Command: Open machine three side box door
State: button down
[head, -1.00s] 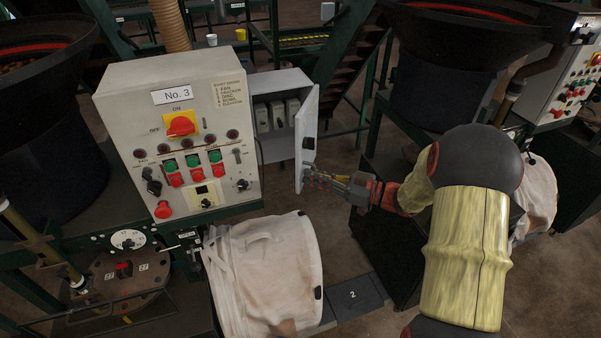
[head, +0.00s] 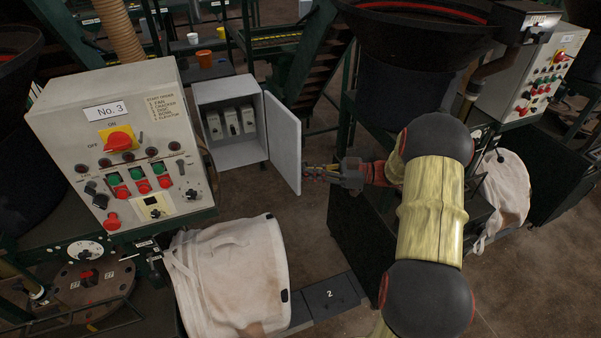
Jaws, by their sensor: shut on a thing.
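The No. 3 machine panel (head: 121,150) is at the left in the head view. Its grey side box (head: 233,90) is attached at the panel's right, with several breaker switches (head: 230,122) showing inside. The side box door (head: 282,143) stands well open, swung out toward the right front.
A white bulk bag (head: 232,275) hangs below the panel. A dark hopper (head: 410,60) on a black frame stands at the back right, close to my arm. Another control panel (head: 535,80) is at the far right. Brown floor shows beneath the door.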

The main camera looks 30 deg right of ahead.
jog(key=shift+w+d, duration=0.15)
jog(key=shift+d, duration=0.3)
jog(key=c, duration=2.3)
grip_release()
jog(key=v, duration=1.2)
jog(key=shift+d, duration=0.1)
